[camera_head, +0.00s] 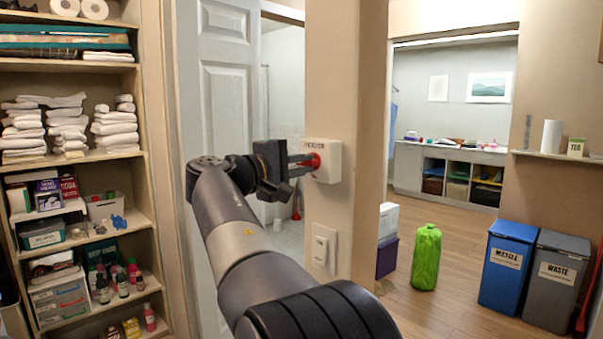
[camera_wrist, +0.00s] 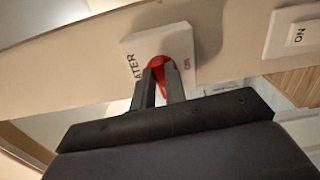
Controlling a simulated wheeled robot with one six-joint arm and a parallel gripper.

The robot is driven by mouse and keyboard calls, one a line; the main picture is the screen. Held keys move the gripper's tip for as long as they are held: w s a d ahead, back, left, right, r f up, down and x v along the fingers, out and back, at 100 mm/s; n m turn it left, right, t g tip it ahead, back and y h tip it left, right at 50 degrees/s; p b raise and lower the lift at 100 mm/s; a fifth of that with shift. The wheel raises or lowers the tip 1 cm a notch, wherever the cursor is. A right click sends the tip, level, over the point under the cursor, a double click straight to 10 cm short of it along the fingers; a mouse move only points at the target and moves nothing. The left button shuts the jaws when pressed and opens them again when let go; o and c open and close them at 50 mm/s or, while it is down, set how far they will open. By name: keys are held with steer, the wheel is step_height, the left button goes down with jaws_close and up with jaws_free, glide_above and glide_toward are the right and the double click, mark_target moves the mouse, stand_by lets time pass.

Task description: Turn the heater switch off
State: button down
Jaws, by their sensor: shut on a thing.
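The heater switch is a white box (camera_head: 330,160) labelled "HEATER", mounted on the narrow wall post in the head view. It has a red knob (camera_head: 313,160) on its face. My gripper (camera_head: 303,161) reaches it from the left, with its fingers at the knob. In the wrist view the white box (camera_wrist: 178,45) carries the partly hidden word "ATER" and small red lettering near one edge. My gripper (camera_wrist: 161,72) is shut on the red knob (camera_wrist: 158,62), one finger on each side. The fingers hide part of the knob, so its exact setting cannot be told.
A light switch (camera_head: 323,249) sits lower on the same post; its plate reads "ON" in the wrist view (camera_wrist: 297,35). Towel shelves (camera_head: 75,160) stand at left beside a white door (camera_head: 222,110). A green bag (camera_head: 425,257) and waste bins (camera_head: 506,265) stand at right.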

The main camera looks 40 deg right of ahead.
steer(key=shift+f+m, duration=0.1)
steer(key=shift+m, duration=0.4)
steer(key=c, duration=1.4)
jaws_free()
steer(key=shift+c, duration=0.2)
steer(key=a+b, duration=0.1)
steer(key=a, duration=0.9)
steer(key=shift+s+a, duration=0.4)
steer(key=shift+s, duration=0.05)
steer(key=d, duration=1.1)
steer(key=shift+w+p, duration=0.3)
steer(key=shift+w, duration=0.1)
